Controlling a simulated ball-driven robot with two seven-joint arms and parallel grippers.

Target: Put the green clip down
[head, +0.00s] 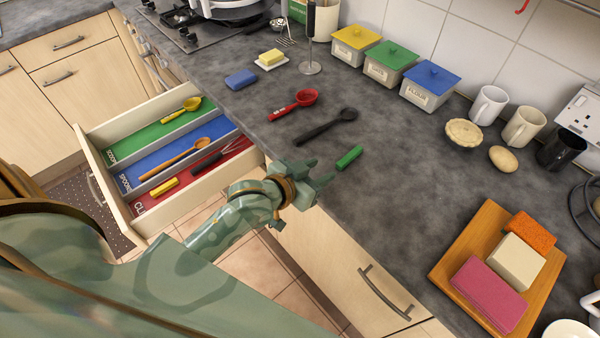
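My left gripper (322,172) reaches in from the left over the counter's front edge, just left of and below the clip in the head view. My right gripper is not in view.
A black spoon (327,127) and a red scoop (292,105) lie beyond the clip. An open drawer (126,212) with coloured compartments is at left. A wooden board (447,268) with sponges lies at right. The counter between clip and board is clear.

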